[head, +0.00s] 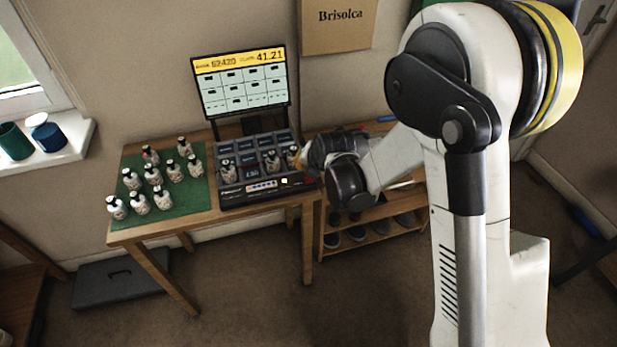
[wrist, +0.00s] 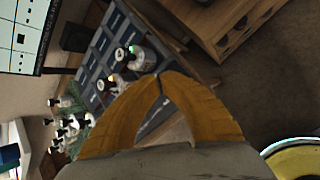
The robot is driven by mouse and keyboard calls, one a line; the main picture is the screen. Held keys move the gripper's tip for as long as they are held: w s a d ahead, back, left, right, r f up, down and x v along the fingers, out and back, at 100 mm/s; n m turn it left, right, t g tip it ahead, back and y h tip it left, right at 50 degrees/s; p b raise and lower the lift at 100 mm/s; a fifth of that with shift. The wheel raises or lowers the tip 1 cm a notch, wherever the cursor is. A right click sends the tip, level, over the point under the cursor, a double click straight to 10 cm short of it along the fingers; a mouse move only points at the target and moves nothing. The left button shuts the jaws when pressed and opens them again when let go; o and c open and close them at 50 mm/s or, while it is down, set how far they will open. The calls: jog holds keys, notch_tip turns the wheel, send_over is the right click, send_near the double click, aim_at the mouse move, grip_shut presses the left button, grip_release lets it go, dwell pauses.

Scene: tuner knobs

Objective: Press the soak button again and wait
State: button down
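The dark console (head: 262,197) stands on the right part of the wooden table, with labelled compartments and a front strip of small controls. One front button glows pale yellow (head: 284,181), and a red spot (head: 308,181) shows to its right. I cannot read which is the soak button. Several white bottles with dark caps stand in the compartments, one at the left (head: 228,171). My gripper (head: 298,162) is at the console's right end. In the wrist view its orange fingers (wrist: 160,76) meet at the tips with nothing between them. Contact with a button cannot be told.
A screen (head: 240,82) behind the console reads 52420 and 41.21. Several bottles stand on a green mat (head: 190,200) at the left. A shelf with shoes (head: 375,232) stands right of the table. A grey case (head: 118,282) lies on the floor.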

jog(key=shift+r+p, duration=1.35)
jog(key=shift+r, duration=0.95)
jog(key=shift+s+d+r+m, duration=0.1)
jog(key=shift+d+r+m, duration=0.1)
jog(key=shift+m, duration=0.1)
jog(key=s+d+r+m+h, duration=0.1)
jog(key=s+d+r+m, duration=1.05)
jog(key=r+m, duration=0.35)
jog(key=s+d+r+m+h, duration=0.1)
jog(key=s+d+m, duration=0.2)
jog(key=s+m, duration=0.5)
jog(key=s+d+r+m, duration=0.1)
jog(key=s+d+m, duration=0.3)
jog(key=s+m, duration=0.4)
jog(key=shift+s+h, duration=0.2)
jog(key=shift+h, duration=0.2)
